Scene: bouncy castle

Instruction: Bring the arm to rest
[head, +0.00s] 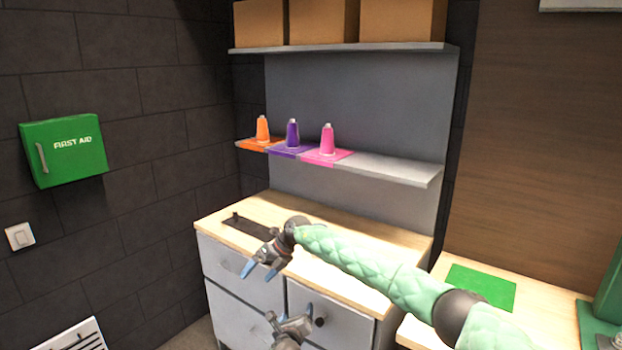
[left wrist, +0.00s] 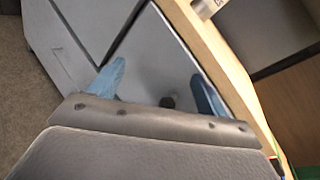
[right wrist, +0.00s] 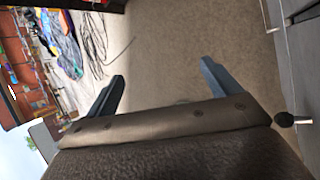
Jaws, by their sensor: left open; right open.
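My right arm, in a green padded sleeve, reaches in from the right of the head view across the cabinet top. Its gripper (head: 258,272) is open and empty, with blue fingers pointing down in front of the upper drawer. In the right wrist view the fingers (right wrist: 162,70) stand apart over brown carpet. My left gripper (head: 290,320) is low in the head view, in front of the lower cabinet door, and most of its arm is out of frame. In the left wrist view its blue fingers (left wrist: 160,70) are apart with nothing held, facing a grey cabinet front with a dark knob (left wrist: 167,102).
A green mat (head: 482,287) lies on the right counter. A first aid box (head: 65,150) hangs on the left wall.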

